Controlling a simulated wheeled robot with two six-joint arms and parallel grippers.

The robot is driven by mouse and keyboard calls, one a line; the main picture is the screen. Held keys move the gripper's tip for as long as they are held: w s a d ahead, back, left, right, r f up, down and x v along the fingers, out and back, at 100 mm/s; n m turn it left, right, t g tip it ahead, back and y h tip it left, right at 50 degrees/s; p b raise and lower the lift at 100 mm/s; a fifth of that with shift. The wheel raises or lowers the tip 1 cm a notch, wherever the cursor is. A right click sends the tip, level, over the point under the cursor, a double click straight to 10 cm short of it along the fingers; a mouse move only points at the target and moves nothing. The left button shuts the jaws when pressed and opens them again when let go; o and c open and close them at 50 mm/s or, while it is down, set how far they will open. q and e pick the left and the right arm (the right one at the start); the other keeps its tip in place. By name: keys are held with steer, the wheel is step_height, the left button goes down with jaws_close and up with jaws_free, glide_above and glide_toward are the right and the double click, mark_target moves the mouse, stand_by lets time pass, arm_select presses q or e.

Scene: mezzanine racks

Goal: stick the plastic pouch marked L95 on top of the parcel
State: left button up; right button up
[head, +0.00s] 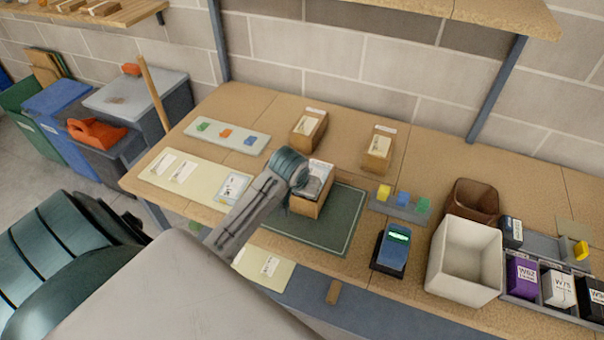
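The parcel, an open-looking brown cardboard box (307,207), stands on a dark green mat (340,225) on the bench. A pale, partly hidden piece with print shows at its top, beside my wrist. My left arm reaches in from the left and its wrist ends over the parcel. The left gripper's fingers are hidden behind the wrist, so I cannot tell what they hold. A cream sheet (205,170) to the left carries small white labels (183,172) and a clear pouch-like piece (234,186). I cannot read L95 on anything. My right gripper is out of view.
Two small cardboard boxes (310,130) (379,153) stand behind the parcel. Right of the mat are a block tray (400,206), a device with a green display (395,250), a white bin (464,262) and a brown bin (472,203). Another cream sheet (262,268) lies at the front edge.

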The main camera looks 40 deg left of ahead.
arm_select(q)
steer(key=shift+s+f, duration=0.1)
steer(key=shift+f, duration=0.4)
stand_by(2.1)
steer(key=o, duration=1.1)
steer(key=shift+r, duration=0.15)
steer(key=shift+r, duration=3.4)
